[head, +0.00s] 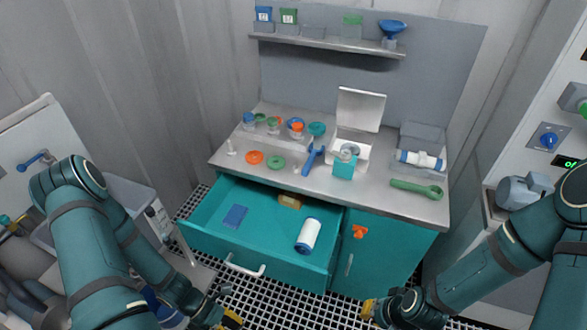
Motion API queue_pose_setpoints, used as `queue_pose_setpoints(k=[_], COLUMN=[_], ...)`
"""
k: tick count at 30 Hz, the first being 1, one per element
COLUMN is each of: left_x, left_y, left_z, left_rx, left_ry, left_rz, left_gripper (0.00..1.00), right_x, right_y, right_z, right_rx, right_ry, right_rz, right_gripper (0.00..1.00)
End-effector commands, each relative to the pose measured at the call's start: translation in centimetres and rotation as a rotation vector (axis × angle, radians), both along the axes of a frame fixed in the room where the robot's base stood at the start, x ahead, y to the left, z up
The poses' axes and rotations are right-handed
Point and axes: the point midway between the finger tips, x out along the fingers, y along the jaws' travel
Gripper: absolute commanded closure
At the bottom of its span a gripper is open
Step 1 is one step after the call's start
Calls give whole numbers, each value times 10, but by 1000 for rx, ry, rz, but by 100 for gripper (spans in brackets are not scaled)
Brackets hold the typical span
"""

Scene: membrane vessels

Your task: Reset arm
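My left arm comes in from the left, and its gripper (222,310) hangs low near the bottom edge, in front of the open drawer. It is partly cut off by the frame. My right arm comes in from the right, and its gripper (372,309) is low, in front of the cabinet's lower front. Its yellow tip points left. Both grippers are small and dark here, so I cannot tell how far their fingers are apart. I see nothing clearly held in either one. Both are apart from the things on the worktop.
A teal drawer (203,233) stands open, holding a white cylinder (309,236), a blue block (235,216) and a yellowish block (290,201). The grey worktop (375,200) bears rings, jars, an open-lidded white device (359,110) and a green wrench (417,188). A wall panel (545,110) is at right.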

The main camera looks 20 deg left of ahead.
Motion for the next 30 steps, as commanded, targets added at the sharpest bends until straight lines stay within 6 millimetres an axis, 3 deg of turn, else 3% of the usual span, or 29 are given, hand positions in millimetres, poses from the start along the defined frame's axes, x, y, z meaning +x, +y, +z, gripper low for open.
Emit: queue_pose_setpoints(k=[9,15,21,30], left_x=[58,99,115,116], left_y=[-50,-94,-120,-122], left_z=[14,40,56,58], left_rx=[258,344,378,381], left_ry=[-699,-1121,-1323,-1340], left_rz=[-957,-1400,-1579,-1593], left_gripper=[57,57,57,57], right_x=[-1,-2,-2,-2], right_y=[0,0,0,1], right_z=[-3,-4,-5,-5], right_rx=[1,1,1,1], right_ry=[2,4,4,4], right_rz=[2,4,4,4], right_gripper=[100,100,100,100])
